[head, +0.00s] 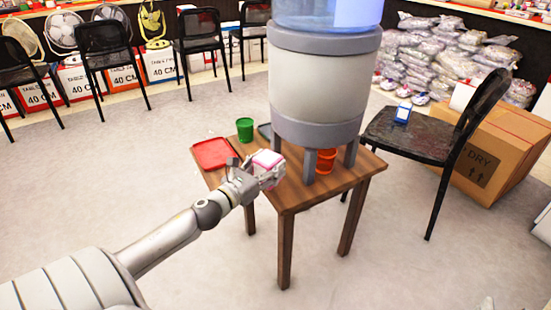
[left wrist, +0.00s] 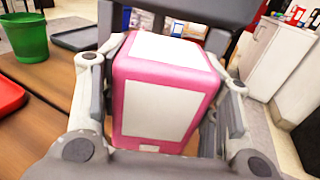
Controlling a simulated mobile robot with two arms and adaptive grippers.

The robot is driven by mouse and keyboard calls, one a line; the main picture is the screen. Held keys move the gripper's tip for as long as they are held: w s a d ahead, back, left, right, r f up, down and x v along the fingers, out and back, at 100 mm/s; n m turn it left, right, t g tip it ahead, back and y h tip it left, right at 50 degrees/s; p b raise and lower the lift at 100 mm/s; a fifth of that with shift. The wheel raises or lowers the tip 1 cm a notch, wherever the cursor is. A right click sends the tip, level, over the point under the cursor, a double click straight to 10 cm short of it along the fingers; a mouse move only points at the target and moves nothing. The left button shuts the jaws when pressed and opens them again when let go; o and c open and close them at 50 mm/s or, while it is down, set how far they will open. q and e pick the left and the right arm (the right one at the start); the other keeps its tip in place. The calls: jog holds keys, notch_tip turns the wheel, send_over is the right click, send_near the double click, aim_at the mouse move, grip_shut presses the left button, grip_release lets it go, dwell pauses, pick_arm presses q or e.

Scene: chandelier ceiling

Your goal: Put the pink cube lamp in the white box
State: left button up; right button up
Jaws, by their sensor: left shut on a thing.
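The pink cube lamp (head: 268,159), pink with white faces, is in my left gripper (head: 270,172) at the left part of the small wooden table (head: 296,196). In the left wrist view the lamp (left wrist: 165,95) fills the middle, with the fingers of my left gripper (left wrist: 165,90) closed on its two sides. I cannot tell in the head view whether the lamp touches the table top. I cannot make out the white box for certain in either view. My right gripper does not show.
A red tray (head: 213,153), a green cup (head: 245,130) and an orange cup (head: 326,161) are on the table. A large water dispenser (head: 322,85) stands on it, just right of my gripper. A black chair (head: 420,137) holds a small blue-and-white item. Open floor lies in front.

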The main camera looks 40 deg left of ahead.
pick_arm(q)
jog(key=shift+s, duration=1.45)
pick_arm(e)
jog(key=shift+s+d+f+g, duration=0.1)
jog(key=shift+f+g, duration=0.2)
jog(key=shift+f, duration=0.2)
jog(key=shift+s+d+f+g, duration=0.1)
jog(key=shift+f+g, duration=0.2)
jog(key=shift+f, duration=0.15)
